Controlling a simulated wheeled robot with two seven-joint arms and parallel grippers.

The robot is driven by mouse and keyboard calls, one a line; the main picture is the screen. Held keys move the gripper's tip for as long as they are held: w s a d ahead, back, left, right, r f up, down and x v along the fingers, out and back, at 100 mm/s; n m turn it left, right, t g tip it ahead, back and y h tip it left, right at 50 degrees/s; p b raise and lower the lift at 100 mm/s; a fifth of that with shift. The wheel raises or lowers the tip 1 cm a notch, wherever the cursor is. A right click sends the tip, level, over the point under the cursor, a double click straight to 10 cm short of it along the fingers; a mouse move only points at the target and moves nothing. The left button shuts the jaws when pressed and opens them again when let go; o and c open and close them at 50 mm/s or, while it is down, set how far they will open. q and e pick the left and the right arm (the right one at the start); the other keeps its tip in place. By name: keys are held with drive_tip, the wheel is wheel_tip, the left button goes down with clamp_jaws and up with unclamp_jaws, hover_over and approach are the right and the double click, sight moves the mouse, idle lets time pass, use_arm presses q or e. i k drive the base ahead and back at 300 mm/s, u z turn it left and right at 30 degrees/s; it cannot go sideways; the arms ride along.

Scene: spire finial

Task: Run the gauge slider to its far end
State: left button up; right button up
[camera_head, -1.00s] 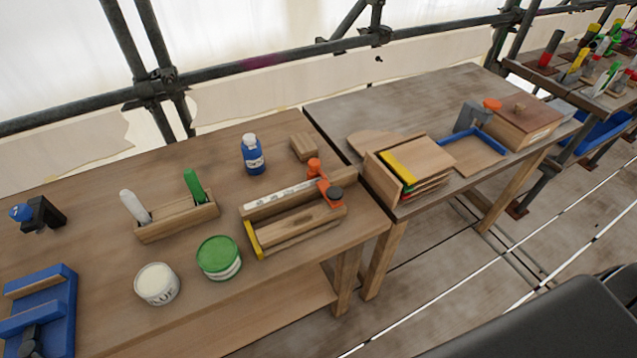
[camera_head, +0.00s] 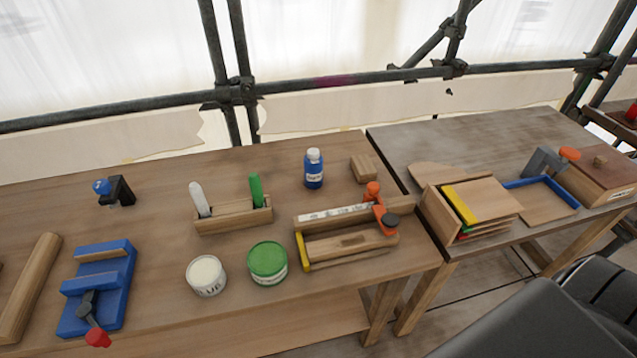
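The gauge (camera_head: 347,246) is a wooden frame lying near the right end of the left table. A white printed scale strip (camera_head: 335,213) runs along its back rail, and a yellow stop (camera_head: 302,251) stands at its left end. The slider (camera_head: 385,218) is orange with a dark round knob and an orange knob. It sits at the right end of the gauge. Neither gripper is in view, and nothing touches the gauge. A dark arm part of mine shows at the bottom right.
Left of the gauge stand a green tin (camera_head: 268,264), a white glue pot (camera_head: 206,276) and a wooden marker holder (camera_head: 233,216). A blue bottle (camera_head: 313,169) and wood block (camera_head: 364,168) stand behind. A blue clamp fixture (camera_head: 97,287) lies left. The second table (camera_head: 420,151) adjoins right.

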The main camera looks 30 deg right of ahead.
sight(373, 188)
drive_tip(key=u, duration=1.15)
drive_tip(key=k, duration=0.95)
drive_tip(key=z, duration=0.95)
drive_tip(key=i, duration=0.5)
drive_tip(key=u, duration=0.05)
